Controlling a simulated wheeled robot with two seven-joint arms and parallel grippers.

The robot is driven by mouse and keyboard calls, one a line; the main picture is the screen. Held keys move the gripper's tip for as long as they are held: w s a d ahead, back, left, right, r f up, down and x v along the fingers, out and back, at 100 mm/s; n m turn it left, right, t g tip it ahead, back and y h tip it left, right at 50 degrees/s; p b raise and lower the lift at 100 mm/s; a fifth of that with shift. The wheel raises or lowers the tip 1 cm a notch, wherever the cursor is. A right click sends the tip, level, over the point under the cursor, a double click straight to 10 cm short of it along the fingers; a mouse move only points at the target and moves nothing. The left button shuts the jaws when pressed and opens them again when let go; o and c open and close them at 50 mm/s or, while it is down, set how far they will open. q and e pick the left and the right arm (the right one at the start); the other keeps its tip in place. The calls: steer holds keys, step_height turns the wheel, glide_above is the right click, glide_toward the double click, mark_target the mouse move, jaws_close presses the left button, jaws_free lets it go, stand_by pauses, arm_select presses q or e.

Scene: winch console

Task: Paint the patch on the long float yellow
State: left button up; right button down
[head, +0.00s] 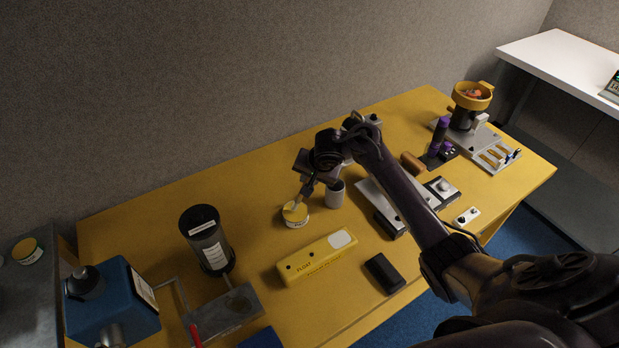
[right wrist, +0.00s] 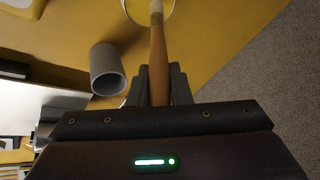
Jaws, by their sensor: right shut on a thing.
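The long float (head: 305,262) is a yellow block marked FLOAT, lying on the table's front middle. Its patch (head: 341,239), at the right end of the top, looks whitish. My right gripper (head: 309,186) is shut on a brush (right wrist: 157,52) with a wooden handle, seen in the right wrist view pointing away from the jaws. In the head view the brush's lower end is at a small pot of yellow paint (head: 296,221), behind the float. The bristles are hard to make out, so I cannot tell how deep they are. My left gripper is out of view.
A grey cup (head: 335,194) stands just right of the pot. A black cylinder (head: 207,239) stands to the left, near a blue box (head: 119,302). A black block (head: 385,273) lies right of the float. Bare yellow table (head: 254,218) lies between cylinder and pot.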

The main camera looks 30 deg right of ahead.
steer(key=shift+f, duration=0.55)
stand_by(0.5)
stand_by(2.3)
step_height(320, 180, up, 7)
steer(key=p, duration=0.9)
steer(key=shift+p, duration=0.3)
stand_by(0.5)
